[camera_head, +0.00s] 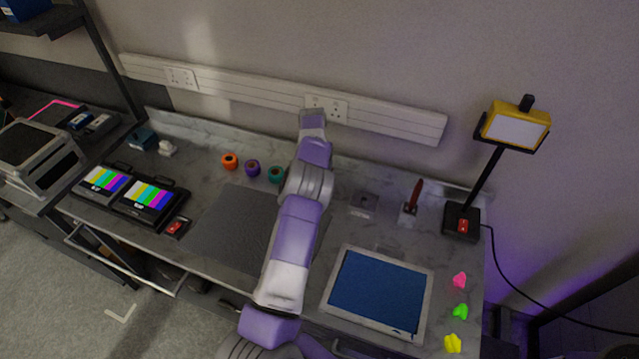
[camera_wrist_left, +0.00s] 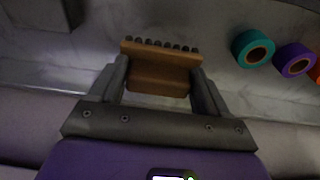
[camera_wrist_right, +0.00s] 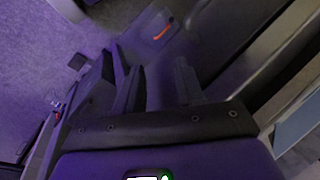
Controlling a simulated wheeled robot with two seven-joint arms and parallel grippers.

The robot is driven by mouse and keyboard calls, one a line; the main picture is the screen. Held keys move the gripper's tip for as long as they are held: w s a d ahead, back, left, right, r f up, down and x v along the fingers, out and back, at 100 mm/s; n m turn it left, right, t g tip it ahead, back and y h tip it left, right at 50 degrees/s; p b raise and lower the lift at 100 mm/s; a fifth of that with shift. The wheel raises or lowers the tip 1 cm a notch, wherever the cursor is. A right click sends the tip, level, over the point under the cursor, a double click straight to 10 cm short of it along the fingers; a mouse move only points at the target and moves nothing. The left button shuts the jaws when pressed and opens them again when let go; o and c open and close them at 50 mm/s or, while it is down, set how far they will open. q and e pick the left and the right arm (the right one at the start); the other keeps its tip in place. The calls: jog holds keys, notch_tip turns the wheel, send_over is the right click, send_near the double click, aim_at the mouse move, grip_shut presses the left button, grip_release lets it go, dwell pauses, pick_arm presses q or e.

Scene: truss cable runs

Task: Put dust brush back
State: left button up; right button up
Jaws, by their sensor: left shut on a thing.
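The dust brush (camera_wrist_left: 160,72), a wooden block with a row of dark bristles, is between the fingers of my left gripper (camera_wrist_left: 162,88) in the left wrist view. My left gripper is shut on it. In the head view my left arm reaches over the middle of the bench to the back, and its own links hide the gripper and the brush. My right gripper (camera_wrist_right: 158,80) shows only in the right wrist view. Its fingers are apart with nothing between them.
Orange (camera_head: 229,160), purple (camera_head: 252,168) and teal (camera_head: 276,174) rolls stand left of my arm. Right of it are a flat grey plate (camera_head: 363,204), a red-brown handled tool in a stand (camera_head: 414,196), a blue-topped panel (camera_head: 380,290) and a lamp (camera_head: 516,131). A dark mat (camera_head: 225,232) is clear.

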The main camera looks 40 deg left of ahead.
pick_arm(q)
jog(key=f, duration=0.2)
jog(key=shift+s+f, duration=0.25)
jog(key=shift+f, duration=0.05)
jog(key=shift+w+f, duration=0.2)
jog(key=shift+f, duration=2.05)
jog(key=shift+f, duration=0.1)
jog(key=o, duration=1.1)
jog(key=r, duration=0.4)
jog(key=s+r, duration=0.1)
jog(key=r, duration=0.7)
jog(key=shift+s+d+r, duration=0.1)
jog(key=shift+s+d, duration=0.15)
jog(key=shift+s, duration=0.15)
